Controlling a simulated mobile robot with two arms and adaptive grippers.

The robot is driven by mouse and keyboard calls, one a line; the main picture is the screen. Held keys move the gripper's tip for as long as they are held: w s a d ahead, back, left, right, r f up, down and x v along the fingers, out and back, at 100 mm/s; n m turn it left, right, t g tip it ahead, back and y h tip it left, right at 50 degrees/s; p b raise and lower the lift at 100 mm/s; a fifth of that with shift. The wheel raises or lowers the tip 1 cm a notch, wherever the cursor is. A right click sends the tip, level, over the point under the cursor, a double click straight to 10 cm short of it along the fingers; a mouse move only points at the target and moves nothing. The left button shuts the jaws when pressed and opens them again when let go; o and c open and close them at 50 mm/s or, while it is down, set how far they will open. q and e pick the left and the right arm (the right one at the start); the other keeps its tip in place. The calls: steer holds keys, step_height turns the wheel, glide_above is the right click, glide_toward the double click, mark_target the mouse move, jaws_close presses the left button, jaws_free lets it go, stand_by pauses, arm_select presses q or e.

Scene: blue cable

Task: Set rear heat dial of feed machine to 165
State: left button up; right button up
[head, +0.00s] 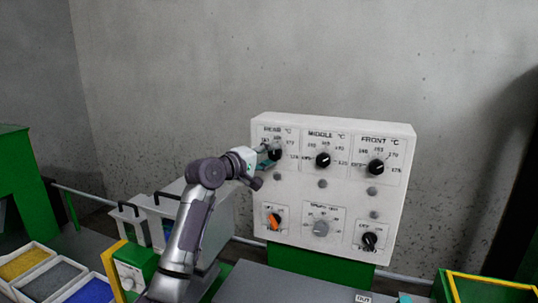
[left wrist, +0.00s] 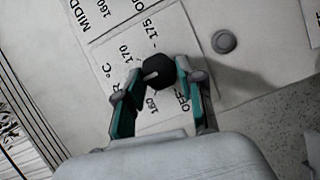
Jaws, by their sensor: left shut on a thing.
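The rear heat dial (head: 275,154) is a black round knob under the "REAR °C" label, at the upper left of the white control panel (head: 285,122). My left gripper (head: 268,154) is at this dial and partly covers it in the head view. In the left wrist view the dial (left wrist: 159,71) sits between the two teal fingers of my left gripper (left wrist: 157,80), which are shut on it. Its white pointer mark aims left in that picture, between the printed 160 and 170. The left finger hides part of the scale there. My right gripper is not in view.
The middle dial (head: 323,160) and front dial (head: 376,167) are to the right on the panel. Below are an orange switch (head: 274,221), a grey knob (head: 321,228) and a black knob (head: 369,240). Colored trays (head: 55,277) stand at lower left.

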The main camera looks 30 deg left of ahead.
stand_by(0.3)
arm_select(q)
steer(key=o, duration=1.1)
steer(key=shift+w, duration=0.1)
steer(key=shift+o, duration=0.2)
steer(key=s+a, duration=0.1)
steer(key=s, duration=1.1)
steer(key=shift+a+r, duration=0.35)
steer(key=shift+a, duration=0.05)
steer(key=shift+w, duration=0.1)
